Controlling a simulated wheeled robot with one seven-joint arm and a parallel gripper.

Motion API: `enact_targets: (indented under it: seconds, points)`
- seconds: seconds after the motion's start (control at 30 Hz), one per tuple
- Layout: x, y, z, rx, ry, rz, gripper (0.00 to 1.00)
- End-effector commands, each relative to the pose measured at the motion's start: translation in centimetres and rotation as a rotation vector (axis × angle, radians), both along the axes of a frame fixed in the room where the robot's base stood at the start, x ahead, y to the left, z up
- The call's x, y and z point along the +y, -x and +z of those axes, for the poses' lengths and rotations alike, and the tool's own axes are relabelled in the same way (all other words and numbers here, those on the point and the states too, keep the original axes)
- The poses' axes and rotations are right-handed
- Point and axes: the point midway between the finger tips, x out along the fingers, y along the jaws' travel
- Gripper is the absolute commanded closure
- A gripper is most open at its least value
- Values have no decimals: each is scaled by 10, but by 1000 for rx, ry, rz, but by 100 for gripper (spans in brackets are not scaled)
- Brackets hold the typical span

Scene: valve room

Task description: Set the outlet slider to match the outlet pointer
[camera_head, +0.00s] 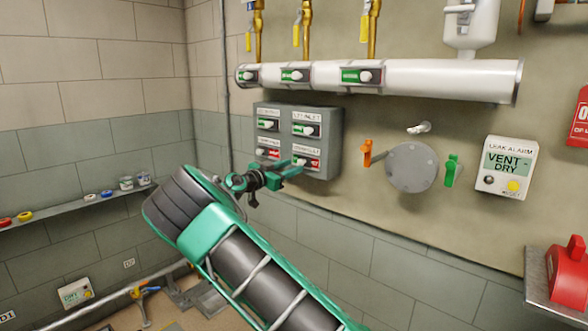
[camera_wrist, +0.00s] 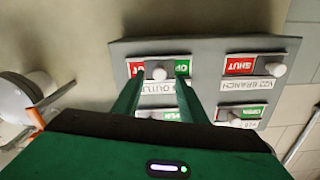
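A grey box (camera_head: 333,140) on the wall carries several sliders with white knobs and red and green plates. My gripper (camera_head: 298,166) is at its lower right slider. The wrist view shows this upside down: the outlet slider (camera_wrist: 158,74), labelled "OUTLET" in part, has its knob between my two fingers, with a gap on each side. Red shows left of the knob and green right of it, so it stands near mid-travel. My gripper (camera_wrist: 159,79) is open around the knob. I cannot tell which marker is the outlet pointer.
A white pipe (camera_head: 450,80) with several small green plates runs above the box. A round grey cover (camera_head: 412,168), an orange lever (camera_head: 368,153) and a green lever (camera_head: 451,170) are to its right. A leak alarm (camera_head: 505,168) reads "VENT - DRY".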

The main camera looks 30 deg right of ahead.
Motion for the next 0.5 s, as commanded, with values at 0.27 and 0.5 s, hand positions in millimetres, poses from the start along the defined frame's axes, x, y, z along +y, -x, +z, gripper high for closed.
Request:
enact_targets:
  seconds: [0.27, 0.5]
  points:
    - [-31, -11, -1, 1, -1, -1, 61]
    - [-37, -13, -1, 1, -1, -1, 61]
